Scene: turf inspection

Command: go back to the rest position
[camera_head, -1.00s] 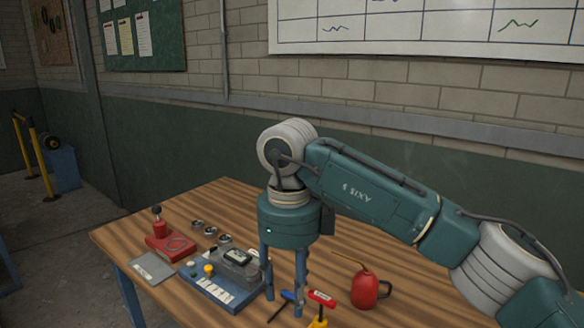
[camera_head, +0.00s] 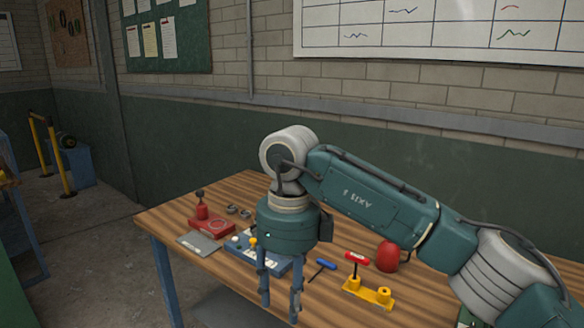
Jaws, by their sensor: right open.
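My right gripper (camera_head: 281,293) hangs from the teal arm that comes in from the right, in the middle of the head view. Its two blue fingers point down, apart, with nothing between them. It is in front of the wooden table (camera_head: 180,212) in the picture and hides part of the blue box (camera_head: 238,256). I cannot tell its exact height over the table's near edge. My left gripper is not in view.
A red device with a knob (camera_head: 207,226), a grey plate (camera_head: 198,243) and small rings lie on the table's left. A blue-handled tool (camera_head: 325,264), a yellow holder with a red-handled tool (camera_head: 368,292) and a red can (camera_head: 387,257) are right of the gripper. A wall stands behind.

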